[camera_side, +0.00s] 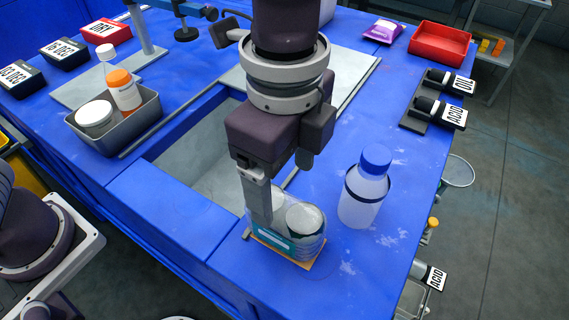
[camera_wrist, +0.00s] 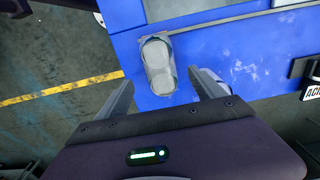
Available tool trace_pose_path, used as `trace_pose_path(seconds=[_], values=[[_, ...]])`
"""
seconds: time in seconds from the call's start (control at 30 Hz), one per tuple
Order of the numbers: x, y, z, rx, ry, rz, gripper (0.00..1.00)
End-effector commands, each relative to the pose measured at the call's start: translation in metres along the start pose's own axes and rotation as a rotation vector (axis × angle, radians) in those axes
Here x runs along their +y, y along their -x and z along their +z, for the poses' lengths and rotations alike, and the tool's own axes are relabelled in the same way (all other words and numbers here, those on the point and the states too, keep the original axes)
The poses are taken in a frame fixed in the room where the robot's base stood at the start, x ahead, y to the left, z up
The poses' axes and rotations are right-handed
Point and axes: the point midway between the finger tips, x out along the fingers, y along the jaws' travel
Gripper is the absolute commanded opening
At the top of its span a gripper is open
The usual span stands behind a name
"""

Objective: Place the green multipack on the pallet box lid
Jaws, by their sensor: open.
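The green multipack (camera_side: 285,243) is a clear-wrapped pack of two round grey-lidded containers with a teal band, upright on a brown base at the front of the blue table. It also shows in the wrist view (camera_wrist: 158,66), its two round tops in a row beyond the fingertips. My gripper (camera_side: 262,212) points down at the pack, and one finger overlaps its left part in the side view. In the wrist view the fingers (camera_wrist: 158,88) are spread wide and empty, one to each side of the pack's line. Contact cannot be told. I cannot identify the pallet box lid with certainty.
A white bottle with a blue cap (camera_side: 366,188) stands close right of the pack. A rectangular recess (camera_side: 195,160) opens behind it. A grey tray (camera_side: 150,122) holds a jar and an orange-capped bottle. A red tray (camera_side: 440,42) and labelled holders (camera_side: 440,112) stand at the right.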

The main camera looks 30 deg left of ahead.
Motion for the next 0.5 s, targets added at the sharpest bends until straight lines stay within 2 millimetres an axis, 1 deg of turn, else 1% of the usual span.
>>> trace_pose_path(seconds=[0.03, 0.1, 0.17, 0.23, 0.43, 0.47, 0.5], values=[[0.000, 0.010, -0.001, 0.002, 0.000, -0.002, 0.78], [0.000, 0.020, -0.001, 0.001, -0.001, -0.001, 0.78], [0.000, 0.025, 0.000, 0.001, -0.001, 0.000, 0.78], [0.000, 0.028, 0.000, 0.000, -0.001, 0.000, 0.78], [0.000, 0.029, 0.001, 0.000, 0.002, 0.000, 0.78], [-0.001, 0.030, 0.003, 0.002, 0.013, -0.003, 0.78], [-0.003, 0.035, 0.012, 0.007, 0.047, -0.013, 0.78]])
